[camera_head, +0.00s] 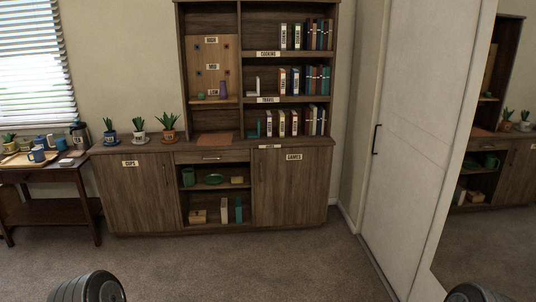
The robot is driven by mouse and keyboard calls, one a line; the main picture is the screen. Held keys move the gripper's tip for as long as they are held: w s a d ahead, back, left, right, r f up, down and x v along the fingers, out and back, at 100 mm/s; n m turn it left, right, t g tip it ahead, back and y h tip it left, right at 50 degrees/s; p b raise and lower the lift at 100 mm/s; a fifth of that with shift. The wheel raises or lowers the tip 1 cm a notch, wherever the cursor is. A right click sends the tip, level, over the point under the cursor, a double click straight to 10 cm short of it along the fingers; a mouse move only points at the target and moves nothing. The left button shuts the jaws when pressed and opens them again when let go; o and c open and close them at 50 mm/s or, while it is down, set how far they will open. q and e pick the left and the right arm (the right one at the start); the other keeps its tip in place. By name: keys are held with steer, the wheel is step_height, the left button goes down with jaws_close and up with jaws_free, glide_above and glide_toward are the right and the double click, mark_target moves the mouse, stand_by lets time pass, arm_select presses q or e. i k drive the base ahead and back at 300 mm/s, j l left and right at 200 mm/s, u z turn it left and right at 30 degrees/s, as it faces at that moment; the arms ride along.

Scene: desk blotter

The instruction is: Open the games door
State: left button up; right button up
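The games door (292,192) is the brown wooden door at the lower right of the cabinet. It carries a white GAMES label (294,157) near its top and looks closed. What is behind the door is hidden. Neither of my grippers is in view; only dark, ribbed, rounded parts of my arms show at the bottom left and bottom right edges, well short of the cabinet.
The cabinet's other door, labelled CUPS (130,163), looks closed. Open shelves between the doors hold a green bowl (214,179) and books. Potted plants (138,129) stand on top. A side table (58,167) is at left, a white door (410,140) at right. Carpet in front is clear.

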mark_target(291, 184)
steer(key=i+j, duration=0.1)
steer(key=i, duration=2.3)
steer(key=i+j+z, duration=0.1)
steer(key=i+z, duration=0.2)
steer(key=i, duration=0.2)
steer(key=i+j+z, duration=0.65)
steer(key=i, duration=0.25)
